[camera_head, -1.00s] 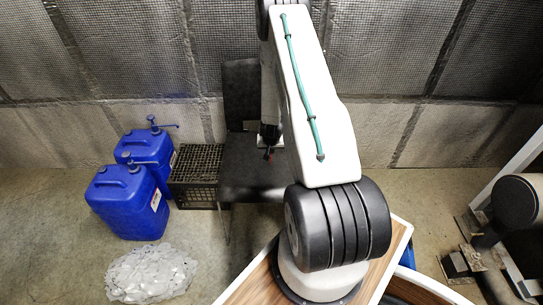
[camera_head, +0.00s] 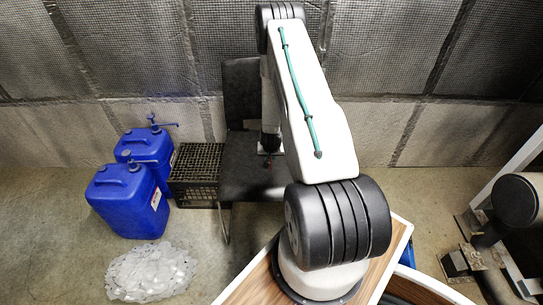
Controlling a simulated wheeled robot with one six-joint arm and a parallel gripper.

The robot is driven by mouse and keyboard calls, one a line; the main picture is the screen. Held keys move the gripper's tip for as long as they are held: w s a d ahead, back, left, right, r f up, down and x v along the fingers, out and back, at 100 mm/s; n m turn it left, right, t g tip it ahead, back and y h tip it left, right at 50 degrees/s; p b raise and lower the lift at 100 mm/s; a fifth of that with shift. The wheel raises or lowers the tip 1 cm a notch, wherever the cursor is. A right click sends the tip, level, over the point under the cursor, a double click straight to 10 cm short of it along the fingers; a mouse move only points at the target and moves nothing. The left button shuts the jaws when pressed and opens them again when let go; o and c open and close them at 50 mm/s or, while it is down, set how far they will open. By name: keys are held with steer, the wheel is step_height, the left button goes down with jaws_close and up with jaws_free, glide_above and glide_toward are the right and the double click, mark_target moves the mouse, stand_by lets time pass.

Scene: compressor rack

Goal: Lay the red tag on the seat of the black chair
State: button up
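The black chair (camera_head: 240,172) stands against the wall, with its backrest to the wall and its dark seat facing up. My gripper (camera_head: 267,160) points down over the right part of the seat, close to it. A tiny dark reddish spot shows at its fingertips, which may be the red tag. It is too small and dark to tell whether the fingers hold it or whether it touches the seat. My arm hides the right side of the chair.
A black crate (camera_head: 194,190) stands against the chair's left side. Two blue jugs, one in front (camera_head: 127,204) and one behind (camera_head: 147,150), are further left. A clear plastic heap (camera_head: 150,272) lies on the floor. Dark pipework (camera_head: 482,240) is at the right.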

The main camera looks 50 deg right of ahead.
steer(key=shift+o, duration=1.2)
